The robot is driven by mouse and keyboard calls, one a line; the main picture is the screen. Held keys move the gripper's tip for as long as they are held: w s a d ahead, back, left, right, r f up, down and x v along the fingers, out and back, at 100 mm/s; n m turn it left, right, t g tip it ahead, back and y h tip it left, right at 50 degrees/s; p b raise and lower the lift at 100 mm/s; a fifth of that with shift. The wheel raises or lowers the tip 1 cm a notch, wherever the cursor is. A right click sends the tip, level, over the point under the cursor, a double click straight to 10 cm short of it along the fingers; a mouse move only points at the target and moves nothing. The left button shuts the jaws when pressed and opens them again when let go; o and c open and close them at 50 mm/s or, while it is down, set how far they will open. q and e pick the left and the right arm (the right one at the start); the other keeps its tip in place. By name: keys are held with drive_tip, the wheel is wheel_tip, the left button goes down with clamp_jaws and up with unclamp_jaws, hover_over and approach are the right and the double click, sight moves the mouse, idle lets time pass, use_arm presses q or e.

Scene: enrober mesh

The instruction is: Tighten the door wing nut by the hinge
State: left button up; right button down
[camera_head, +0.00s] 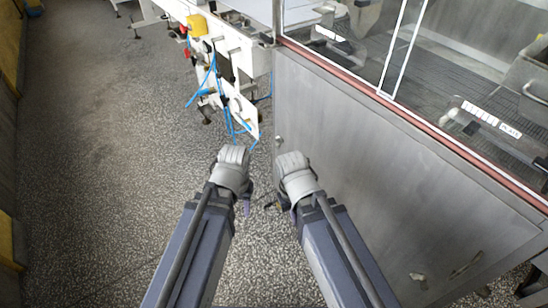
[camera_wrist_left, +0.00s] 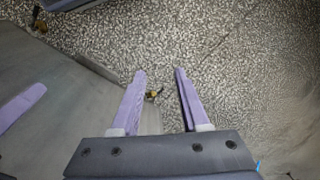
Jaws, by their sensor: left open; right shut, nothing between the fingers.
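A small brass-coloured piece with dark ends (camera_wrist_left: 154,93), which looks like a wing nut, shows in the left wrist view at the edge of a grey metal panel. It lies between my left fingers in the picture; I cannot tell how far beyond them it is. My left gripper (camera_wrist_left: 159,74) is open, its two purple fingers apart and empty. In the head view my left gripper (camera_head: 246,207) points down beside the cabinet's near corner. My right gripper (camera_head: 286,207) is just to its right, shut and empty, mostly hidden by its wrist. The hinge is not clearly visible.
A large grey metal cabinet (camera_head: 350,170) with glass windows above fills the right. A second small brass-coloured piece (camera_wrist_left: 40,24) shows at the upper left of the left wrist view. A white machine frame with blue hoses (camera_head: 236,110) stands ahead. Speckled floor (camera_head: 100,170) is clear on the left.

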use_arm(q)
drive_tip(key=w+a+f+n+h+b, duration=0.1)
drive_tip(key=w+a+f+n+b, duration=0.15)
drive_tip(key=f+b, duration=1.65)
drive_tip(key=n+t+h+b, duration=0.7)
drive_tip(key=n+t+h, duration=0.55)
drive_tip(key=n, duration=1.25)
approach(276, 139)
drive_tip(key=w+g+h, duration=0.2)
drive_tip(key=shift+x, duration=3.95)
drive_tip(key=shift+f, duration=0.1)
drive_tip(key=shift+c, duration=0.2)
